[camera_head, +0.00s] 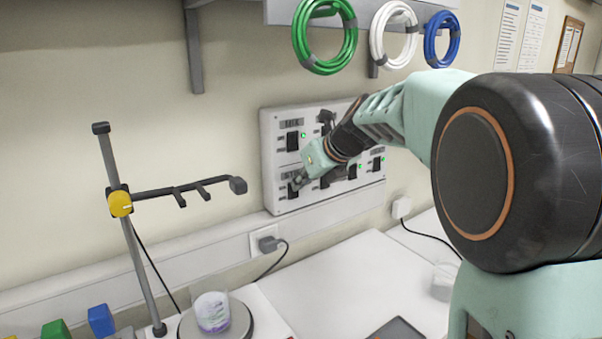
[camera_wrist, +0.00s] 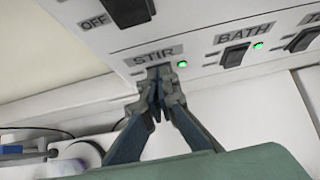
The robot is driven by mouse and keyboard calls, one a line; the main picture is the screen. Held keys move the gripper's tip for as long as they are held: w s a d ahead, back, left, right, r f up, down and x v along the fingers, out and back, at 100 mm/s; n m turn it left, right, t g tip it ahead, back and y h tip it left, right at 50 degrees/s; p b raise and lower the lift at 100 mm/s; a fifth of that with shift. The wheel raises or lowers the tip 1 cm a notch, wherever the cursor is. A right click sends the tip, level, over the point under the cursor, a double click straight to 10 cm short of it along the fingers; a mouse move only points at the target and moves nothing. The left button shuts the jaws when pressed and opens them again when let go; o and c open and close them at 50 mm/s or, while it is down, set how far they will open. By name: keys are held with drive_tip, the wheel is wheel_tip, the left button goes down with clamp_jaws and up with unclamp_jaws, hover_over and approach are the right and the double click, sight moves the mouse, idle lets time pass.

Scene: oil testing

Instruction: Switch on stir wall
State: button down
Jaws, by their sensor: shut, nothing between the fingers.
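A white switch panel (camera_head: 270,150) is fixed to the wall in the head view. In the wrist view its STIR label (camera_wrist: 153,55) sits right above the tips of my gripper (camera_wrist: 157,103). The STIR rocker switch is mostly hidden behind the fingertips. A green light (camera_wrist: 182,64) beside it is lit. My gripper is shut and empty, with its tips at or very near the switch; I cannot tell whether they touch. In the head view my gripper (camera_head: 299,181) is at the lower left of the panel.
The BATH switch (camera_wrist: 235,56) is to the right, with its green light (camera_wrist: 258,46) lit.

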drive_tip(key=shift+r+p, duration=0.7)
drive_tip(key=shift+p, duration=0.3)
drive_tip(key=shift+d, duration=0.1)
